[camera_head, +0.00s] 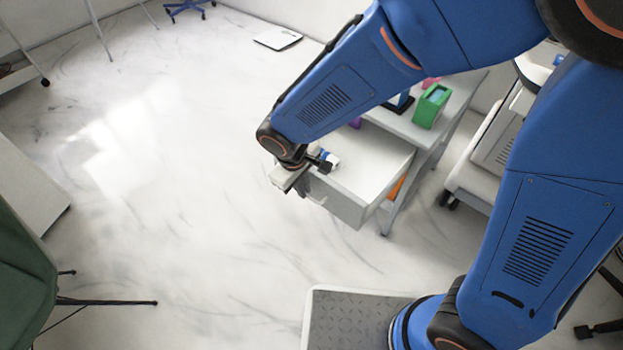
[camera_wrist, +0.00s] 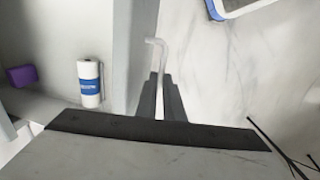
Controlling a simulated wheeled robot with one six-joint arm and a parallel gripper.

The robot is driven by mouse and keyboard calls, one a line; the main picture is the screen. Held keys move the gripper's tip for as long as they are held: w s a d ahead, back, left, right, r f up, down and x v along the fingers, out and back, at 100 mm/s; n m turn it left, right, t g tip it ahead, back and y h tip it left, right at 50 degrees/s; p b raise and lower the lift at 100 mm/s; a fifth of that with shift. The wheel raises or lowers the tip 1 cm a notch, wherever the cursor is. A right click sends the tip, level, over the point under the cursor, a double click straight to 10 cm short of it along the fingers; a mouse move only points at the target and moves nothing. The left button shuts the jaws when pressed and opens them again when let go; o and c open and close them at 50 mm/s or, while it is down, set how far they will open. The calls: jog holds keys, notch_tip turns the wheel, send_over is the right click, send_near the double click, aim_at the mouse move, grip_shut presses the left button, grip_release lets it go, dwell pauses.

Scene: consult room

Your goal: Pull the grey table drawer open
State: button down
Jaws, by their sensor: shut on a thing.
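The grey table drawer (camera_head: 375,165) stands out from the grey table (camera_head: 455,100) in the head view, its inside exposed. Its front panel (camera_head: 340,203) faces the open floor. In the wrist view the drawer wall (camera_wrist: 128,60) runs beside a pale bar handle (camera_wrist: 156,55). My gripper (camera_head: 305,186) is at the drawer front, and its dark fingers (camera_wrist: 160,98) are shut on the handle. A white bottle with a blue label (camera_wrist: 89,84) and a purple object (camera_wrist: 21,75) are inside the drawer. My arm hides part of the table and drawer.
A green box (camera_head: 431,106) stands on the table top. An orange object (camera_head: 397,187) shows below the drawer. A white wheeled unit (camera_head: 490,150) is right of the table. A green chair (camera_head: 22,270) is at lower left. The marble floor before the drawer is clear.

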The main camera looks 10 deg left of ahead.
jog(key=shift+s+a, duration=0.2)
jog(key=c, duration=2.2)
grip_release()
jog(key=shift+o, duration=0.2)
notch_tip(320, 180, up, 17)
jog(key=s+a, duration=0.1)
jog(key=s, duration=0.1)
jog(key=shift+s+a, duration=0.35)
jog(key=shift+r, duration=0.1)
